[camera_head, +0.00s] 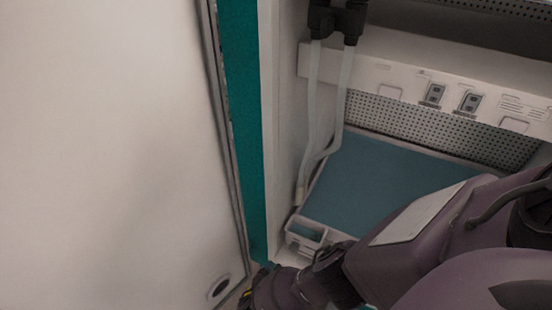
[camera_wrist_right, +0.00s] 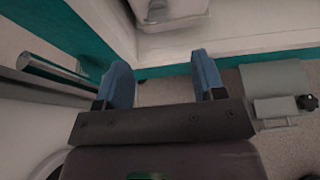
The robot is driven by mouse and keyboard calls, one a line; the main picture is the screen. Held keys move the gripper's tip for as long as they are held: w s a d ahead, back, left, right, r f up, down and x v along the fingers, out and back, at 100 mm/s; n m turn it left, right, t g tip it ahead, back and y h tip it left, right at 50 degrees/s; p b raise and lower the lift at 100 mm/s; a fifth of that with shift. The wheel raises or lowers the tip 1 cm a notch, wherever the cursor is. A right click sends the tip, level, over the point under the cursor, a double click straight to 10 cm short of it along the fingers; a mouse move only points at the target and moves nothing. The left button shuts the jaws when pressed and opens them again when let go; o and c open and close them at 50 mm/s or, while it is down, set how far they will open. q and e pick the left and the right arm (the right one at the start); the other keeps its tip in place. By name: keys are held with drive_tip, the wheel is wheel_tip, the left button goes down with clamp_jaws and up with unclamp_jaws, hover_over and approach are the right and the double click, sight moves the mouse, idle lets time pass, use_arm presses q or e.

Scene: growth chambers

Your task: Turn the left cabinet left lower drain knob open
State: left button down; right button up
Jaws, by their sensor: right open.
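In the right wrist view, my right gripper (camera_wrist_right: 163,82) is open, with two blue fingers apart and nothing between them. A small dark knob (camera_wrist_right: 306,102) sits on a grey fitting (camera_wrist_right: 277,90) to the right of the fingers, apart from them. I cannot tell whether it is the left lower drain knob, or how it is turned. In the head view, my right arm reaches in from the right to the cabinet's lower front edge; its fingertips are not clearly visible there. My left gripper is not in view.
The head view shows a large white panel (camera_head: 100,140) at left, a teal cabinet edge (camera_head: 243,130), clear tubes (camera_head: 312,110), a blue-green mat (camera_head: 380,180) and a small white tray (camera_head: 291,240). A metal bar (camera_wrist_right: 50,68) lies left of the fingers.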

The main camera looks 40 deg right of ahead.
sight(293, 249)
drive_tip(key=b+x, duration=0.3)
drive_tip(key=x, duration=0.7)
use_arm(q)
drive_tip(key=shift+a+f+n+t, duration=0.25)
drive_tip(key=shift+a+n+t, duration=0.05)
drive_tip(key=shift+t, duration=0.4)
use_arm(e)
drive_tip(key=shift+w+d, duration=0.3)
drive_tip(key=shift+d, duration=0.1)
drive_tip(key=shift+c, duration=0.4)
drive_tip(key=c, duration=0.8)
drive_tip(key=shift+c, duration=0.2)
